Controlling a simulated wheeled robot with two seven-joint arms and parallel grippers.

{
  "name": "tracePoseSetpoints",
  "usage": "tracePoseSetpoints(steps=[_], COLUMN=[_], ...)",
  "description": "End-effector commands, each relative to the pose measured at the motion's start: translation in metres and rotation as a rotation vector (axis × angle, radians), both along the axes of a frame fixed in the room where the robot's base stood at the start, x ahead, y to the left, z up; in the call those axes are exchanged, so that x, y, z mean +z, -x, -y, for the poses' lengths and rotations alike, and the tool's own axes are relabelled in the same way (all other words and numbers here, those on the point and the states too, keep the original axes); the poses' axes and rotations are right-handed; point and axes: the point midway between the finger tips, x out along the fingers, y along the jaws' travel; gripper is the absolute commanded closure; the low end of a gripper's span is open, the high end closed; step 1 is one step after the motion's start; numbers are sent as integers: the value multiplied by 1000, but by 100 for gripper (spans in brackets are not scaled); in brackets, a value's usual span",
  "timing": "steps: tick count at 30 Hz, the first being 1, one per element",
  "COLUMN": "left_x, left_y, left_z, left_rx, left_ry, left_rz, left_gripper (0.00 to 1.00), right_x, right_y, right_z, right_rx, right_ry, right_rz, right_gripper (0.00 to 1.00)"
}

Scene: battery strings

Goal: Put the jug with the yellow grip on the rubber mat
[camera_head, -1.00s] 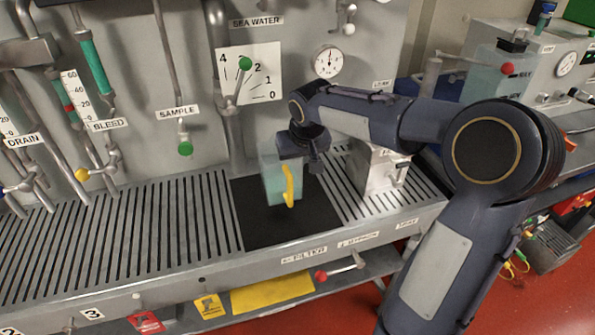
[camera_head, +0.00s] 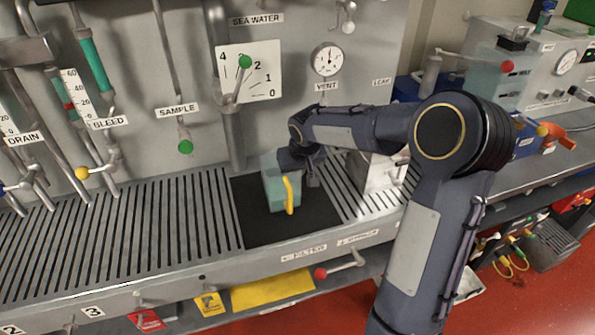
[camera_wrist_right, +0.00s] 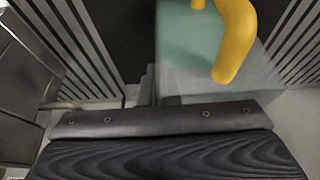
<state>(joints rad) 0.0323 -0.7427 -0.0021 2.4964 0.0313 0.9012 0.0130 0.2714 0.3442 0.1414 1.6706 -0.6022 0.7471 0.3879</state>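The jug (camera_head: 273,188), pale translucent green with a yellow grip (camera_head: 289,196), stands upright over the black rubber mat (camera_head: 252,228) in the head view. Its base is at or just above the mat; I cannot tell if it touches. My right gripper (camera_head: 297,168) is at the jug's upper part and appears shut on it, its fingertips mostly hidden. The jug (camera_wrist_right: 190,58) and the yellow grip (camera_wrist_right: 234,40) also show in the right wrist view, close in front of the gripper. My left gripper is not in view.
The mat lies on a slatted metal bench (camera_head: 150,228), clear on the left. A wall panel with pipes, a dial plate (camera_head: 262,80) and a round gauge (camera_head: 328,60) rises behind. A metal box (camera_head: 378,174) stands right of the mat, partly behind my arm.

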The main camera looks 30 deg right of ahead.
Motion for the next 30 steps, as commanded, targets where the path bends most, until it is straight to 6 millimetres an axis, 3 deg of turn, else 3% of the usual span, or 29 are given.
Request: tracePoseSetpoints(steps=[1, 6, 18, 30], left_x=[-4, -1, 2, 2], left_y=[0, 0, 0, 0], left_z=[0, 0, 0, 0], left_rx=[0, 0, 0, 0], left_ry=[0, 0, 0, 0], left_rz=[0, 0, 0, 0], left_gripper=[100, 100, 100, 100], right_x=[-3, -1, 8, 82], right_y=[0, 0, 2, 32], right_z=[0, 0, 0, -8], right_rx=[0, 0, 0, 0], right_ry=[0, 0, 0, 0], right_rz=[3, 0, 2, 5], right_gripper=[100, 76, 76, 76])
